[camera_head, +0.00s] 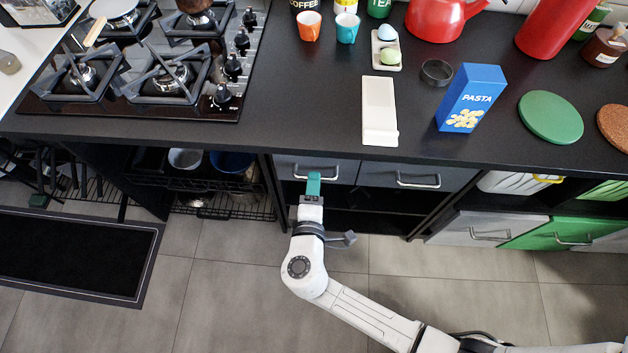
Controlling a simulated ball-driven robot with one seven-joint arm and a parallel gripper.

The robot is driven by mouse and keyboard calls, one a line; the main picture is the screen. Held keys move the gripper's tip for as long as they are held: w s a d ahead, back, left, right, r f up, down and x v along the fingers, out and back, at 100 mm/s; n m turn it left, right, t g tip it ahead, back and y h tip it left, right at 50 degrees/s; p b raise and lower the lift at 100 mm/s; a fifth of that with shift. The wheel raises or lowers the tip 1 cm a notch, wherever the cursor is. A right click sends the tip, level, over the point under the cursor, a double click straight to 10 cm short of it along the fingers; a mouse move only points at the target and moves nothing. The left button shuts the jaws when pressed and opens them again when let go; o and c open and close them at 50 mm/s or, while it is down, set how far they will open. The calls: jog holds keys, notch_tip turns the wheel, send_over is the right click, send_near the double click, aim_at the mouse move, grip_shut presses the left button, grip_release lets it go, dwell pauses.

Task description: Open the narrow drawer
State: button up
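The narrow grey drawer (348,170) sits under the counter's front edge, left of a wider grey drawer (450,180). Its front looks roughly level with the wider one, so it appears shut. Its metal bar handle (329,179) runs across the front. My gripper (313,184) reaches up from below, with its teal fingers at the handle's middle and covering part of it. From this view above I cannot tell whether the fingers are closed around the bar or only in front of it.
Below the drawers is a dark open shelf (375,222). To the left stands a wire rack with bowls (232,163). To the right are a grey drawer front (490,230) and a green one (560,233). The tiled floor (230,300) in front is clear, with a dark mat at left.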

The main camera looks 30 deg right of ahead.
jog(key=shift+x, duration=0.8)
jog(key=shift+c, duration=0.2)
grip_shut()
